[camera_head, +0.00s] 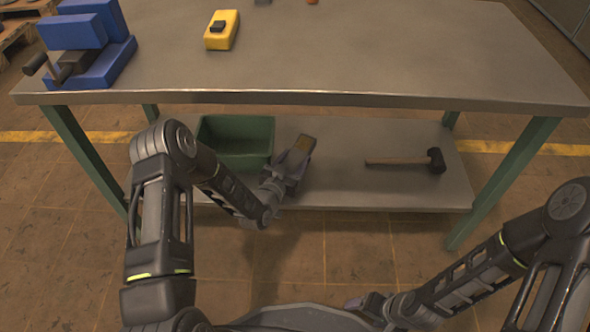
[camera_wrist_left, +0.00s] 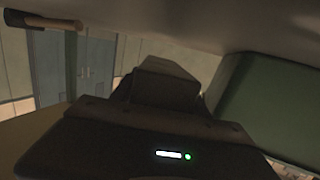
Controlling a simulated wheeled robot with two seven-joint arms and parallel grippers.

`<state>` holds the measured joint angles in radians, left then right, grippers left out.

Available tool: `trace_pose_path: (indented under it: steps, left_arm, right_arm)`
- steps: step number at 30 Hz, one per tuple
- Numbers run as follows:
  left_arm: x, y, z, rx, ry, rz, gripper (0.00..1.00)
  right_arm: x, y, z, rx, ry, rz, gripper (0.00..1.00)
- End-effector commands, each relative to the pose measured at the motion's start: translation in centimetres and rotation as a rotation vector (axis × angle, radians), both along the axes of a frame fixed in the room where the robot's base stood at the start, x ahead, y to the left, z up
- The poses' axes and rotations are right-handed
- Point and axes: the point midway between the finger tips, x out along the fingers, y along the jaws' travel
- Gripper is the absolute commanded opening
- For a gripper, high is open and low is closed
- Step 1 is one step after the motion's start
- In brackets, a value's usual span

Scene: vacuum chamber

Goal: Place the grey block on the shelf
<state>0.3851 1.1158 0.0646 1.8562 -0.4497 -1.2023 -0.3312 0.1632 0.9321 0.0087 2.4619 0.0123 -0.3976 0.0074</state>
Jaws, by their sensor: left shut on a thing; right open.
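My left gripper (camera_head: 296,160) reaches under the tabletop and is over the lower shelf (camera_head: 345,190), just right of the green bin. It is shut on the grey block (camera_wrist_left: 165,82), which shows as a dark, shaded shape in the left wrist view. In the head view the block is hard to tell apart from the fingers. I cannot tell whether it touches the shelf. My right gripper (camera_head: 372,306) is low in the head view, in front of the table, open and only partly visible.
The green bin (camera_head: 215,128) stands on the shelf at left, close to my left gripper. A hammer (camera_head: 405,161) lies on the shelf at right. The shelf between is clear. The tabletop edge (camera_head: 300,98) overhangs it. A blue vise (camera_head: 85,45) and yellow device (camera_head: 221,36) are on top.

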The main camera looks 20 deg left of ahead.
Motion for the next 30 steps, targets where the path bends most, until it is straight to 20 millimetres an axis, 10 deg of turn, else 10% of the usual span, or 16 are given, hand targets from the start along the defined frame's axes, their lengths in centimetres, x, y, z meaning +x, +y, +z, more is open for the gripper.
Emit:
trace_pose_path:
  steps: [29,30]
  left_arm:
    - [0.0,0.0,-4.0,0.0,-0.003,-0.001,0.0]
    - [0.0,0.0,-4.0,0.001,-0.001,-0.001,0.54]
  right_arm:
    - [0.3,-0.1,-1.9,0.004,-0.002,-0.002,0.74]
    - [0.3,-0.1,-1.8,0.004,-0.002,-0.002,0.74]
